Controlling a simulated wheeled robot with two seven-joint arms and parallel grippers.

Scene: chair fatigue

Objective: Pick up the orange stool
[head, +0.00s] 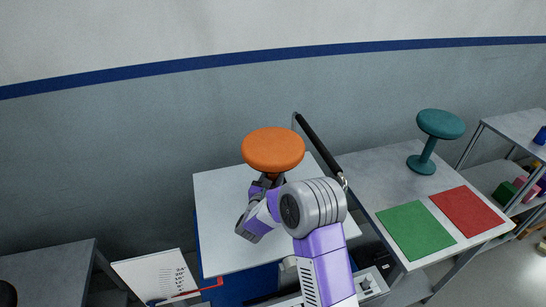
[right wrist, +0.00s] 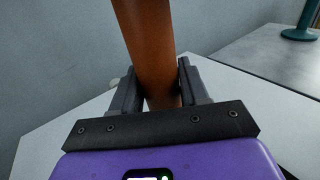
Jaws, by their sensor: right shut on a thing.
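The orange stool (head: 273,149) has a round padded seat, seen in the head view above the white table top; my arm hides its lower part. In the right wrist view its orange post (right wrist: 150,50) stands between the two dark fingers. My right gripper (right wrist: 158,88) is shut on that post. In the head view the right gripper (head: 268,181) is just below the seat and partly hidden by my arm. I cannot tell whether the stool's base touches the table. My left gripper is not in view.
A teal stool (head: 440,125) stands on the grey table at right, near a green mat (head: 416,230) and a red mat (head: 467,211). A shelf (head: 510,125) with coloured items is at far right. A dark bar (head: 318,145) rises behind the white table (head: 215,215).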

